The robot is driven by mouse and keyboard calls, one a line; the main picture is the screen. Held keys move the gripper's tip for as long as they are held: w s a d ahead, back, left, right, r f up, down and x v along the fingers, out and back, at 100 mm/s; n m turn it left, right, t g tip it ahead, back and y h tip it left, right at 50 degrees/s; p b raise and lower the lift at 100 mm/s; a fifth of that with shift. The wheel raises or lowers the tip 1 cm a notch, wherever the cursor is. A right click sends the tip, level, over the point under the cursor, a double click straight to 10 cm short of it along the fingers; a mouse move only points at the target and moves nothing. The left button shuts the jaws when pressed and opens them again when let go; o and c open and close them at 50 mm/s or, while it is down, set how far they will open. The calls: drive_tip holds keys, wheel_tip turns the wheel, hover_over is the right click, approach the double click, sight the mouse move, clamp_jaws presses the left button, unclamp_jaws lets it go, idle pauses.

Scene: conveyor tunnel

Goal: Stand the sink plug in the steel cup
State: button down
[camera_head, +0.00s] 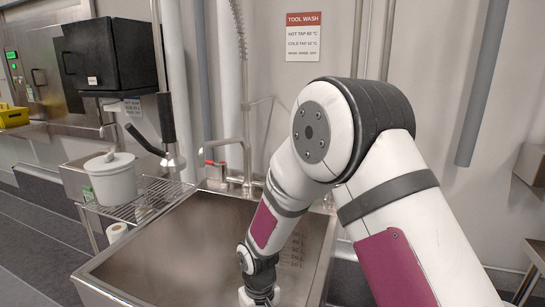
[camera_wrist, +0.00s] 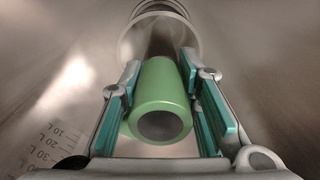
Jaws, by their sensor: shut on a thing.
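A green cylinder (camera_wrist: 161,93) with a dark grey round end facing the camera is between the teal pads of my gripper (camera_wrist: 160,76) in the wrist view. My gripper is shut on it; I take it to be the sink plug. Beyond its far end is a round, shiny metal piece (camera_wrist: 130,43) with a rim and rings. I cannot tell whether this is the steel cup or part of the plug, or whether the green cylinder touches it. In the head view my arm reaches down into the sink; the gripper's fingers, plug and cup are hidden there.
The steel sink (camera_head: 150,265) has walls around my gripper and a litre scale (camera_wrist: 47,145) on one side. A tap with a red part (camera_head: 212,163) stands at its back edge. A white lidded pot (camera_head: 112,182) is on a wire rack (camera_head: 150,203) at the left.

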drive_tip(key=shift+r+p, duration=0.75)
drive_tip(key=shift+r, duration=0.6)
wheel_tip(320, 180, up, 20)
drive_tip(key=p, duration=1)
drive_tip(key=shift+f, duration=0.25)
drive_tip(key=shift+r+p, duration=0.1)
drive_tip(key=shift+p, duration=0.2)
idle(0.7)
